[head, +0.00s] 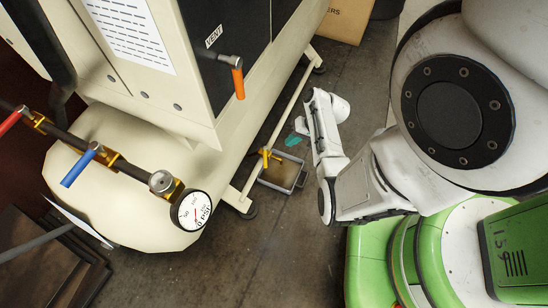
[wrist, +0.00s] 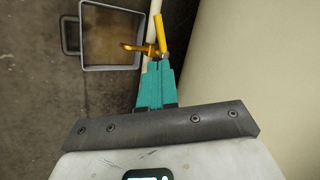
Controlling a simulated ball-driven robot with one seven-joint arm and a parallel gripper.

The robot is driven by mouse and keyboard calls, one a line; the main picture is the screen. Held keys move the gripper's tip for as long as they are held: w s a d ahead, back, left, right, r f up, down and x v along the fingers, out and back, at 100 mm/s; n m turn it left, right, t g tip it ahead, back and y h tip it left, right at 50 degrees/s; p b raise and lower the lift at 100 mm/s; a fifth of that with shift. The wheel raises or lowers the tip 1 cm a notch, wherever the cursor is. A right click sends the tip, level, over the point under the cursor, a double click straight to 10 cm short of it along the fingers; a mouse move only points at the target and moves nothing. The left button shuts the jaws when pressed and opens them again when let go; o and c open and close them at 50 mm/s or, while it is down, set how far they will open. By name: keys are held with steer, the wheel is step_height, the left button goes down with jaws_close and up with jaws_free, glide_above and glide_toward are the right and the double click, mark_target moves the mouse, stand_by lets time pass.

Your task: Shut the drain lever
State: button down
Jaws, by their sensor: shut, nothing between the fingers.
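The drain lever is a yellow handle (head: 266,158) on a brass valve low by the tank, above a grey tray (head: 299,180). In the wrist view the yellow lever (wrist: 160,33) points up the picture from its pivot, and the brass valve body (wrist: 138,48) reaches left over the tray (wrist: 113,66). My gripper's teal fingers (wrist: 158,63) are together and empty, with their tips just below the lever's pivot in that picture. I cannot tell whether they touch it. In the head view my gripper (head: 293,140) shows only as a small teal patch right of the lever.
The cream tank (head: 130,200) and its frame rail (head: 268,140) stand beside the valve; a cream surface (wrist: 250,60) fills the wrist view's right. An orange vent lever (head: 238,83), red lever (head: 10,122) and blue lever (head: 78,168) sit higher. Bare floor (head: 285,240) lies in front.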

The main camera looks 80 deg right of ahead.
mark_target(266, 159)
steer(key=b+x, duration=0.6)
steer(key=x, duration=0.7)
steer(key=shift+w+a+f+b, duration=0.1)
steer(key=shift+w+f+b, duration=0.1)
steer(key=shift+f+b, duration=0.15)
